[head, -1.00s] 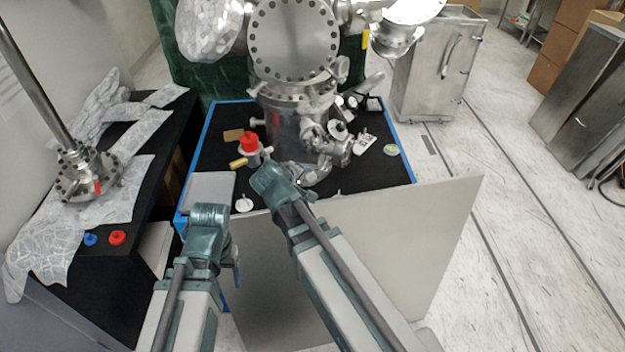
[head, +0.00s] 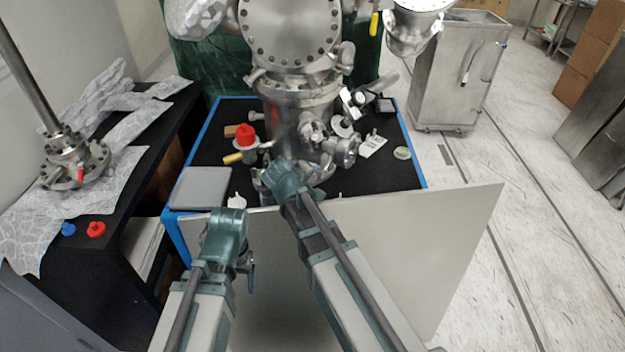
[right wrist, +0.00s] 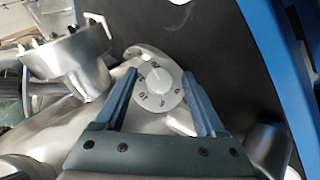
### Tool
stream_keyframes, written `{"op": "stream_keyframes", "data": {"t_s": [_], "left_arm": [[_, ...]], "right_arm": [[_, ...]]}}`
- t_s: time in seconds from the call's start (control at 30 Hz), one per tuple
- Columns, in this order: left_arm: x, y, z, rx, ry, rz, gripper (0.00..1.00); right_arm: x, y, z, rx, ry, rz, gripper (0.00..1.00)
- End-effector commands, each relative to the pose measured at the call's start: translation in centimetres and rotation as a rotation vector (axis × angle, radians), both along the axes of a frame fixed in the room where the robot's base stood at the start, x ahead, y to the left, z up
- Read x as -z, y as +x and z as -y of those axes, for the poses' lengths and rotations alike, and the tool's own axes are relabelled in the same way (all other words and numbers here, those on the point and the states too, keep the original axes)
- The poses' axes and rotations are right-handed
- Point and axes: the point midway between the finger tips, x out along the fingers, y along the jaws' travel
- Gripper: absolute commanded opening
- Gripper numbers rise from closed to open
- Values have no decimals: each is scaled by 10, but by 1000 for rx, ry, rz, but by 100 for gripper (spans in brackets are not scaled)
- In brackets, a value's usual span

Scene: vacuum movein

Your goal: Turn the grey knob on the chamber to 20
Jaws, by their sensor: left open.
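The metal chamber (head: 292,110) stands on the black-topped table (head: 210,150). In the right wrist view a round pale grey knob (right wrist: 158,90) with dark numbers around it sits on curved metal. My left gripper (head: 248,268) is low in front of the grey panel, apart from the chamber, open and only partly visible.
A large grey panel (head: 410,250) stands at the table's front. A red-topped valve (head: 245,135) and a grey pad (head: 201,188) are to the left. A black bench (head: 110,230) is further left. A metal cart (head: 455,75) stands right, with open floor beside it.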

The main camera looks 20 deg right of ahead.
Motion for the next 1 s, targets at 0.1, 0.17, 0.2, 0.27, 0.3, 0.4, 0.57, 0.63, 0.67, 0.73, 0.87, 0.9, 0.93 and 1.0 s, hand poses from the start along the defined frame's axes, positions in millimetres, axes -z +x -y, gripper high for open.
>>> {"op": "stream_keyframes", "data": {"t_s": [0.1,0.17,0.2,0.27,0.3,0.4,0.57,0.63,0.67,0.73,0.87,0.9,0.93,1.0], "left_arm": [[0,0,0,0,0,0,72],[0,0,0,0,0,0,72],[0,0,0,0,0,0,72],[0,0,0,0,0,0,72],[0,0,0,0,0,0,72],[0,0,0,0,0,0,72],[-3,0,0,0,0,0,72],[-11,0,0,0,0,0,72],[-14,0,0,0,0,0,72],[-21,0,0,0,0,0,72],[-27,0,0,0,0,0,72],[-28,0,0,0,0,0,72],[-29,0,0,0,0,0,72],[-30,0,0,0,0,0,72]], "right_arm": [[0,0,0,0,0,0,50],[0,0,0,0,0,0,39],[0,0,0,0,0,0,32],[0,0,0,0,0,0,21],[0,0,0,0,0,0,14],[0,0,0,0,0,0,0],[-2,0,1,7,16,0,0],[-4,0,2,25,63,0,0],[-5,0,2,36,90,1,0],[-6,0,3,61,160,2,0],[-4,0,3,99,268,4,0],[-4,0,3,108,292,5,0],[-3,0,3,113,306,6,0],[-2,0,3,121,329,5,0]]}}
